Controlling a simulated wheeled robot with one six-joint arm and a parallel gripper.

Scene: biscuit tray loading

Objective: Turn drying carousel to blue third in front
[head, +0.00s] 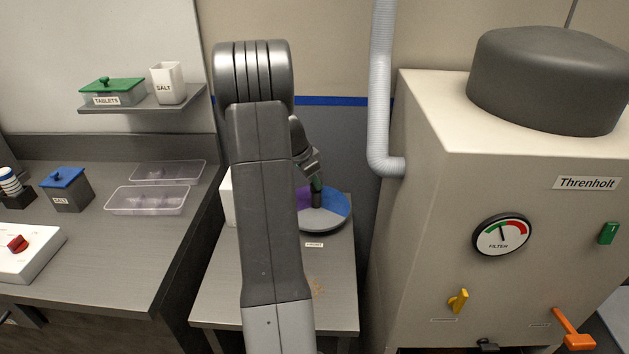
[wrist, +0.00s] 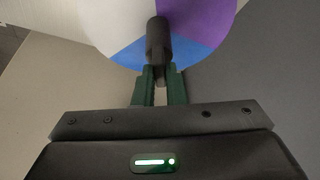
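The drying carousel (head: 330,225) is a round disc on the low grey table, split into blue, purple and pale grey-white thirds. In the head view the pale third faces the front, blue lies at the back right and purple at the back left. A dark upright post (head: 317,199) stands at its middle. My gripper (head: 317,184) reaches down to this post. In the wrist view the green fingers (wrist: 159,80) sit either side of the post's narrow end and appear shut on it. The wider post part (wrist: 159,38) shows beyond the fingertips. My arm hides the disc's left edge.
A small label (head: 314,245) lies on the table in front of the disc. A large beige machine (head: 420,190) stands close on the right, with a grey hose (head: 381,90) beside it.

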